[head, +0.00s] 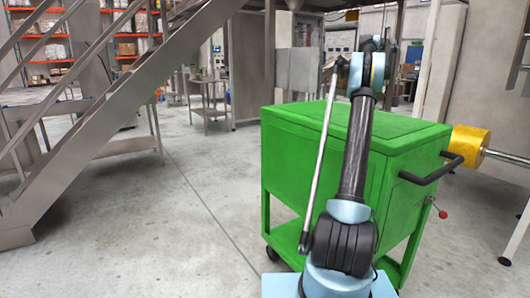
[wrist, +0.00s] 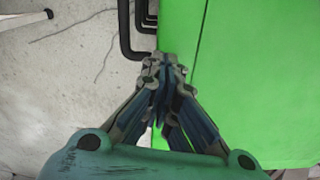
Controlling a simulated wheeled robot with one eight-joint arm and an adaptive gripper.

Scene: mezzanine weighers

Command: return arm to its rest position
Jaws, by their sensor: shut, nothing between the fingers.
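In the wrist view my gripper (wrist: 165,68) is shut, with its fingertips together and nothing between them. It points down beside the green cart's handle, and the green surface fills the right of that view. In the head view my arm rises from the bottom centre, upright in front of the green cart (head: 290,130), with its upper joint above the cart's top. I cannot make out my gripper's fingers in the head view.
The cart's black handle (head: 432,172) juts out at its right; a black bar (wrist: 126,30) shows close to my fingertips. A yellow roll (head: 469,146) is right of the cart. A metal staircase (head: 110,105) stands at left. The concrete floor (head: 185,220) between is clear.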

